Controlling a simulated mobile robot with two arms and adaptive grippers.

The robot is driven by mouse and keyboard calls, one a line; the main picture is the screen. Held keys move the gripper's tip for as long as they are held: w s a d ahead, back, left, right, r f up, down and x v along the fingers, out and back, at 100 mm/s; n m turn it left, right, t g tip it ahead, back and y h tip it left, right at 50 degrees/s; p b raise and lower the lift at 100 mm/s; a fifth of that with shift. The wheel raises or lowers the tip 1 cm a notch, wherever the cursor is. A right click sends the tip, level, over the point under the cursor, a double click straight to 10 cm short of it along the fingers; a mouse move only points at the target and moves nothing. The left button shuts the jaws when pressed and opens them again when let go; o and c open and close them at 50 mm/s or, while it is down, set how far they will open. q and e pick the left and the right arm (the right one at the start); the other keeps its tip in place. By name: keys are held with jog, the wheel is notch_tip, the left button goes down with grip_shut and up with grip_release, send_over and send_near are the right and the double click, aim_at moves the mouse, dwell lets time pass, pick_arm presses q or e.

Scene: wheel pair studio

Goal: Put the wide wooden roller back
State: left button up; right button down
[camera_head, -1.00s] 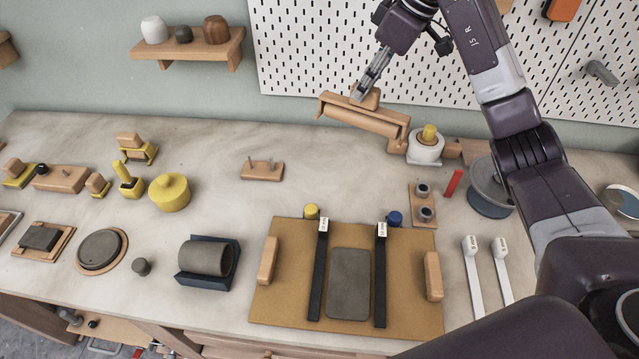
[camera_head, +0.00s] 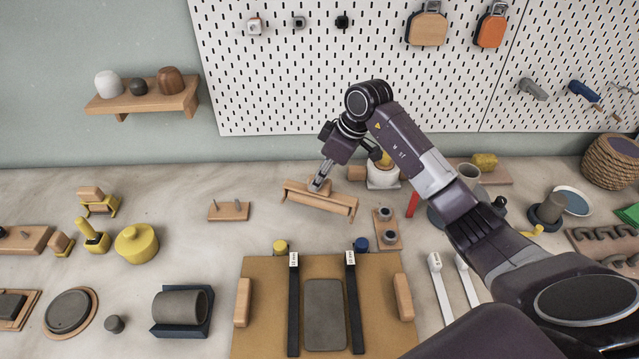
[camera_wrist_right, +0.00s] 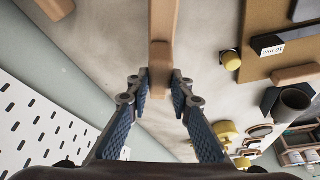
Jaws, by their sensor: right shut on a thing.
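The wide wooden roller (camera_head: 336,202) is a long light-brown wooden piece with end pieces and a block handle on top. My right gripper (camera_head: 319,187) is shut on its handle, with the arm reaching in from the right. The roller lies slightly slanted over the back of the worktop, behind the brown board; I cannot tell whether it touches the surface. In the right wrist view, the blue-padded fingers (camera_wrist_right: 160,88) close on a wooden part of the roller (camera_wrist_right: 163,35). My left gripper is not in view.
A small wooden stand with two pegs (camera_head: 229,211) is left of the roller. A white round holder (camera_head: 382,175) stands behind right, a two-hole wooden block (camera_head: 386,230) front right. The brown board (camera_head: 270,330) lies in front.

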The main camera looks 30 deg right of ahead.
aim_at(319, 194)
notch_tip(319, 194, down, 3)
jog(key=shift+f, duration=0.25)
jog(key=shift+s+f, duration=0.25)
jog(key=shift+f, duration=0.1)
jog(key=c, duration=1.9)
grip_release()
jog(key=shift+a+f, duration=0.1)
jog(key=shift+f, duration=0.1)
jog(key=shift+c, duration=0.2)
jog(key=shift+o, duration=1)
jog(key=shift+w, duration=0.3)
jog(key=shift+s+r, duration=0.1)
jog(key=shift+r, duration=0.35)
jog(key=b+v, duration=0.3)
jog(key=v, duration=0.9)
jog(key=shift+r, duration=0.35)
